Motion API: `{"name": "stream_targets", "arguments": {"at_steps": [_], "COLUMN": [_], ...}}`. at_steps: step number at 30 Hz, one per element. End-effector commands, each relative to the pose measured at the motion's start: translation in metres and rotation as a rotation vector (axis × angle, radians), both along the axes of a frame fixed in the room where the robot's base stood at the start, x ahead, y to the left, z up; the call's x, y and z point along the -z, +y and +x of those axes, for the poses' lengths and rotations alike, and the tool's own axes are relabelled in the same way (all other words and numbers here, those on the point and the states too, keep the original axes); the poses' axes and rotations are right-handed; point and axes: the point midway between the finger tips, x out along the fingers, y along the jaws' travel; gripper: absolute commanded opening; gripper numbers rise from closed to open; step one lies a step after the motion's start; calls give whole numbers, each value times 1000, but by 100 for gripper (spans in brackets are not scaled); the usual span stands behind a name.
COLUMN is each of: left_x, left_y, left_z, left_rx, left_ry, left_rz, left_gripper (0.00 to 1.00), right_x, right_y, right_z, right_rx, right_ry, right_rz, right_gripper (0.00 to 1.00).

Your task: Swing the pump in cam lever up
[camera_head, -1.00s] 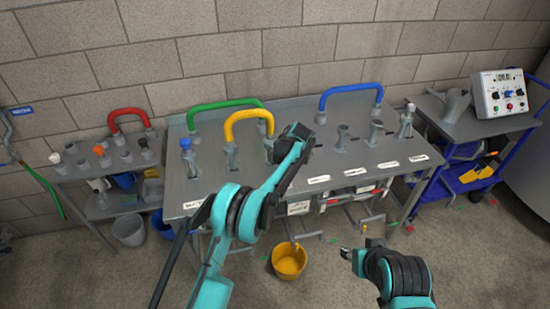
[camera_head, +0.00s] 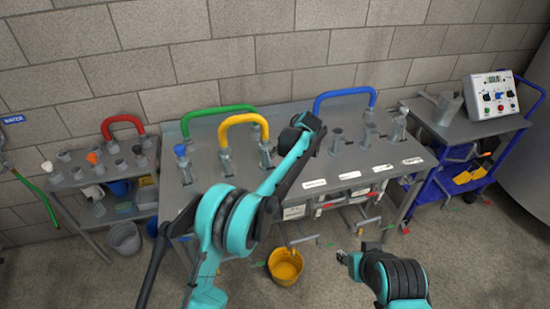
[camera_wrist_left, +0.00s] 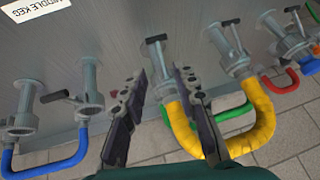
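Grey couplings with cam levers stand on the grey bench (camera_head: 215,195). I cannot tell which lever is pump in; the bench labels are too small in the head view. My left gripper (camera_head: 308,122) is over the middle of the bench. In the left wrist view its two dark fingers (camera_wrist_left: 162,72) are apart with nothing gripped between them. Just beyond them is a coupling with a dark lever (camera_wrist_left: 157,38), next to the yellow hose (camera_wrist_left: 255,115). Another levered coupling (camera_wrist_left: 233,52) is to its right. My right gripper (camera_head: 343,256) hangs low before the bench; its fingers are too small to judge.
A green hose (camera_head: 215,110) and a blue hose (camera_head: 343,93) arch along the bench back. A side shelf with a red hose (camera_head: 122,120) is left. A blue cart with a control box (camera_head: 492,95) is right. A yellow bucket (camera_head: 286,266) stands on the floor.

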Motion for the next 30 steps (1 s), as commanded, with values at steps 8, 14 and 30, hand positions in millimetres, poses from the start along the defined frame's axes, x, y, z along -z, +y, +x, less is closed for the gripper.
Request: {"name": "stream_targets", "arguments": {"at_steps": [8, 14, 30], "left_x": [-8, -10, -119], "left_y": [-3, -2, 102], "left_z": [-4, -5, -156], "left_rx": [0, 1, 182], "left_ry": [0, 0, 26], "left_rz": [0, 0, -92], "left_gripper": [29, 6, 0], "right_x": [0, 0, 0], "right_y": [0, 0, 0], "right_z": [0, 0, 0], "right_rx": [0, 0, 0], "right_ry": [0, 0, 0], "right_rz": [0, 0, 0], "right_gripper": [40, 40, 40]}}
